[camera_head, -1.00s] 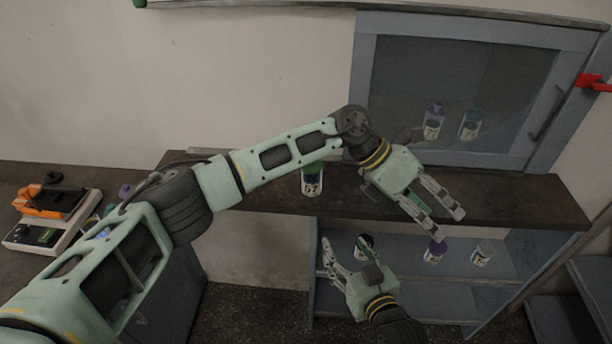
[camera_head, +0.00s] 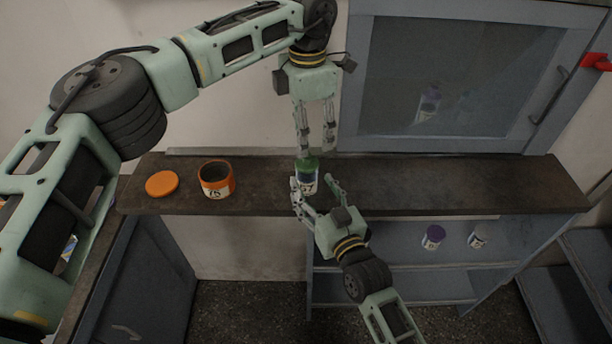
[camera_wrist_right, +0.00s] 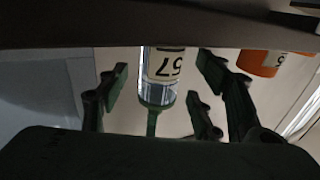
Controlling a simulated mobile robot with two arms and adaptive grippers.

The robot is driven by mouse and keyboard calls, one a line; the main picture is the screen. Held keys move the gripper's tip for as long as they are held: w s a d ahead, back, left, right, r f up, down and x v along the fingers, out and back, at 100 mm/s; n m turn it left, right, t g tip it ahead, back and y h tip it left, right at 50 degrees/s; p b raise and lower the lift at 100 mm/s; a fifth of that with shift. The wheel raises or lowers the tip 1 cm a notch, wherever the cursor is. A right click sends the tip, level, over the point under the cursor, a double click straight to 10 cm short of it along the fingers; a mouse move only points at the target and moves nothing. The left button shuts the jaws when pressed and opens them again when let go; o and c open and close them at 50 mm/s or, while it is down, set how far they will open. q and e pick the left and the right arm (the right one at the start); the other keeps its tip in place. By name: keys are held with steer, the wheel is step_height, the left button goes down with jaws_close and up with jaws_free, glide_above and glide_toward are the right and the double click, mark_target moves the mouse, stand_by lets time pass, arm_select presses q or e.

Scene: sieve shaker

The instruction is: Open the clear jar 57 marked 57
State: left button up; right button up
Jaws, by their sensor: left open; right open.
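The clear jar 57 (camera_head: 308,186) stands upright on the dark shelf top, with its green lid (camera_head: 307,165) on. In the right wrist view the jar (camera_wrist_right: 165,68) appears upside down, with its 57 label readable. My right gripper (camera_head: 316,186) is open, with its fingers on either side of the jar; I cannot tell if they touch it. My left gripper (camera_head: 316,148) is open and points down from above, its fingertips close to the lid. Contact with the lid is unclear.
An open orange jar marked 75 (camera_head: 217,190) and an orange lid (camera_head: 162,184) stand to the left on the shelf top (camera_head: 450,190). A purple-lidded jar (camera_head: 433,237) and a white jar (camera_head: 478,236) sit on the shelf below. A glass-door cabinet (camera_head: 450,80) stands behind.

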mark_target(311, 184)
steer(key=shift+x, duration=2.25)
jaws_close()
